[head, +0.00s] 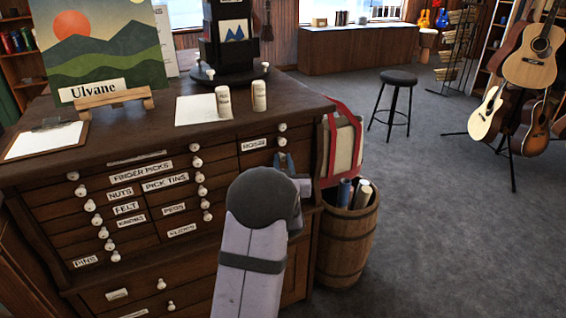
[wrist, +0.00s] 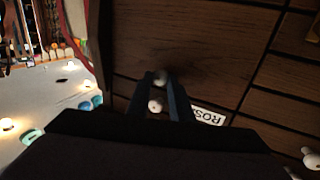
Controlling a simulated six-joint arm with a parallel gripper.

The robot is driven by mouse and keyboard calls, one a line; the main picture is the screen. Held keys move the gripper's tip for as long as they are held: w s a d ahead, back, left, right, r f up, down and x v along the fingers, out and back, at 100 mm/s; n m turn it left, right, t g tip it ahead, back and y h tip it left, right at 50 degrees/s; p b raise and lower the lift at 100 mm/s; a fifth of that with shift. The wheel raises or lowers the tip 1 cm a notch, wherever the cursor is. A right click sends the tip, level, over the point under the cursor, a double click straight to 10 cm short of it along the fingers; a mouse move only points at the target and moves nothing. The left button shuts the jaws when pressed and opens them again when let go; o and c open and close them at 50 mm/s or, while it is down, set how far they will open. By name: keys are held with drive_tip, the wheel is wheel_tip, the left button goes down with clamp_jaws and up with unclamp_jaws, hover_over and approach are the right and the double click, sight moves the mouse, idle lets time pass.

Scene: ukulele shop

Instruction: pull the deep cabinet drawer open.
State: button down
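The dark wooden cabinet (head: 150,195) has many small labelled drawers with white knobs. In its right column, a small drawer has the ROSIN label (head: 254,144). A tall plain drawer front (wrist: 205,45) fills the upper middle of the wrist view, beside that label; my gripper largely hides it in the head view. My gripper (head: 285,163) is close to the cabinet's right column. In the wrist view its two dark fingers (wrist: 160,82) are apart. One white knob (wrist: 161,76) shows between the fingertips and another knob (wrist: 155,104) further back; contact cannot be told.
A barrel (head: 345,240) with rolled papers and a bag with red straps (head: 341,145) stand close on the cabinet's right. Two pale cylinders, a clipboard (head: 45,140) and a picture are on top. Open carpet (head: 450,220) lies right, with a stool (head: 398,80).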

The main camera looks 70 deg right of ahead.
drive_tip(key=s+a, duration=1.4)
drive_tip(key=shift+b, duration=0.35)
drive_tip(key=shift+d, duration=0.1)
drive_tip(key=c, duration=1.6)
unclamp_jaws()
wheel_tip(320, 180, up, 10)
drive_tip(key=shift+p, duration=1.1)
